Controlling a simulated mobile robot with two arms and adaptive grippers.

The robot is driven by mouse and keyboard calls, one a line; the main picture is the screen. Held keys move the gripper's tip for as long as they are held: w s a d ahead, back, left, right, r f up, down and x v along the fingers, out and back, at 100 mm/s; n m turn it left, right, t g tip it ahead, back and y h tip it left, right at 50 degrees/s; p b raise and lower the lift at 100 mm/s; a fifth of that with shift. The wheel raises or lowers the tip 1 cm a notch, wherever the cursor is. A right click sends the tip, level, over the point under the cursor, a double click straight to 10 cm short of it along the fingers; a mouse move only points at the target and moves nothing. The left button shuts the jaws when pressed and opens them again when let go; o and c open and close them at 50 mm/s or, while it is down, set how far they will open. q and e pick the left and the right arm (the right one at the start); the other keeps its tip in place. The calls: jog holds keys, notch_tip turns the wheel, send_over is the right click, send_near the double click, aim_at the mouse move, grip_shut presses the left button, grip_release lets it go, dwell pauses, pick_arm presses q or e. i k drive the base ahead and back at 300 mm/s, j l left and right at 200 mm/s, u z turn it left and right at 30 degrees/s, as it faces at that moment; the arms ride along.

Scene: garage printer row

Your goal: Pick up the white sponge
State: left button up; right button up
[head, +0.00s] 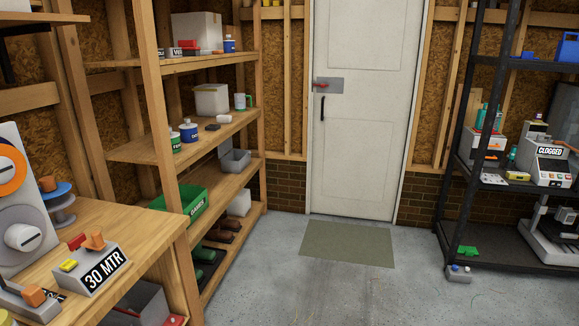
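No thing is plainly recognisable as the white sponge at this distance. On the middle shelf of the wooden rack in the head view, a small pale object (228,116) stands behind a small dark block (212,127); I cannot tell whether it is the sponge. Neither of my grippers is in view.
The wooden rack (153,152) runs along the left, behind a workbench (146,226) with a "30 MTR" box (98,269). A green bin (181,212) is on the rack. A black rack (448,209) stands right. Floor around the mat (347,244) is mostly clear before the closed door (364,120).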

aim_at(220, 118)
jog(key=i, duration=2)
jog(key=i+l, duration=0.1)
jog(key=i, duration=1.85)
jog(key=j+u, duration=0.05)
jog(key=j, duration=0.05)
